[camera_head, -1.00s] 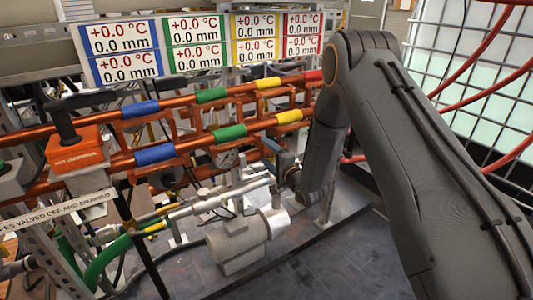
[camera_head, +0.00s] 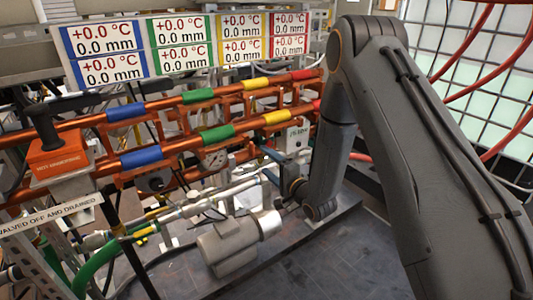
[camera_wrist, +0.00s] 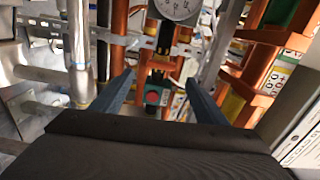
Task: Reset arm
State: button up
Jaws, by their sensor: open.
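My gripper (camera_wrist: 160,92) shows in the wrist view with its two blue-grey fingers spread apart and nothing between them. Beyond the fingers are orange pipes and a small dark box with a red button (camera_wrist: 152,97), with a round gauge (camera_wrist: 176,8) above it.
Copper pipes with blue, green, yellow and red bands (camera_head: 200,145) cross the left side. A sign panel (camera_head: 185,45) hangs above them. A grey cylindrical motor (camera_head: 228,248) sits below the arm. A wire grid (camera_head: 485,75) and red hoses (camera_head: 470,45) stand at right.

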jog(key=s+d+r+n+g+h+p, duration=0.1)
jog(key=s+d+r+n+g+h, duration=0.1)
jog(key=s+d+n+g+h, duration=0.3)
jog(key=s+d+r+g+h+p, duration=0.1)
jog(key=s+d+r+h+p, duration=0.15)
jog(key=d, duration=0.55)
jog(key=s+d+r+n+g+h, duration=0.1)
jog(key=s+d+r+n+g, duration=0.1)
jog(key=s, duration=1.3)
jog(key=s+d+r+n+g+h+p, duration=0.1)
jog(key=s+d+r+n+g, duration=0.2)
jog(key=s, duration=1.2)
notch_tip(320, 180, up, 2)
jog(key=g, duration=0.3)
jog(key=shift+s+g, duration=0.15)
jog(key=shift+g, duration=0.25)
jog(key=shift+r+h, duration=0.1)
jog(key=shift+h, duration=0.15)
